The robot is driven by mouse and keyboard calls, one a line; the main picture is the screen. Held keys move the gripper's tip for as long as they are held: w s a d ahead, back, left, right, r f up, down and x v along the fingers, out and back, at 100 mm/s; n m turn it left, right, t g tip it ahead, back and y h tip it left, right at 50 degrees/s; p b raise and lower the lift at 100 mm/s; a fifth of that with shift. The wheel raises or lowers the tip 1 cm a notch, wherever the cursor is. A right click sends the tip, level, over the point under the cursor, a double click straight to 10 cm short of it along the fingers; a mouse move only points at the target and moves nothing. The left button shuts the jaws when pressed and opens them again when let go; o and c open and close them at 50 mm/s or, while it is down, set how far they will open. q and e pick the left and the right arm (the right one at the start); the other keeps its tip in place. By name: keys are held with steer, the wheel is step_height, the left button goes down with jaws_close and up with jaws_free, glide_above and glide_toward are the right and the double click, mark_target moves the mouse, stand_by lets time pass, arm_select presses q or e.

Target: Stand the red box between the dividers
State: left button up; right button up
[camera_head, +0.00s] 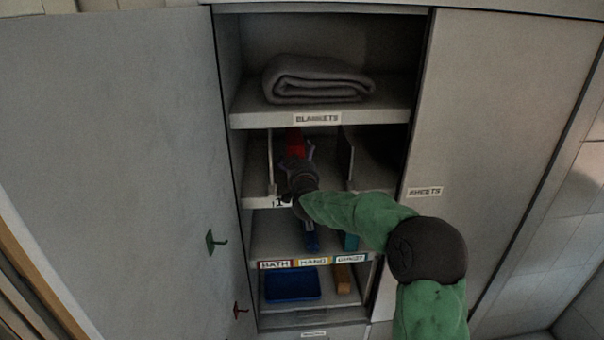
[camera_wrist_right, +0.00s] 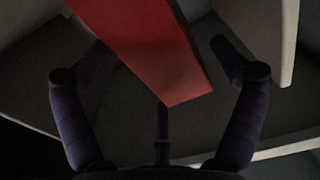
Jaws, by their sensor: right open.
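The red box (camera_head: 295,139) is on the second shelf of the open cabinet, between a thin left divider (camera_head: 270,165) and a right divider (camera_head: 345,158). In the right wrist view the red box (camera_wrist_right: 150,45) is a slanted slab; I cannot tell whether it stands fully upright. My right gripper (camera_head: 298,160) is at the shelf front, hiding the lower part of the box. In the wrist view its fingers (camera_wrist_right: 162,62) are spread apart on both sides of the box, with visible gaps. A pale divider (camera_wrist_right: 268,40) shows at the upper right there. My left gripper is out of view.
A folded grey blanket (camera_head: 318,79) lies on the shelf above. Below, a blue item (camera_head: 311,241) and a teal item (camera_head: 350,242) are partly hidden by my arm. A blue tray (camera_head: 292,285) sits lower. The left door (camera_head: 110,150) carries small hooks.

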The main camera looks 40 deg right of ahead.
steer(key=b+v, duration=0.1)
steer(key=v, duration=0.7)
steer(key=shift+b, duration=0.35)
steer(key=shift+a, duration=0.1)
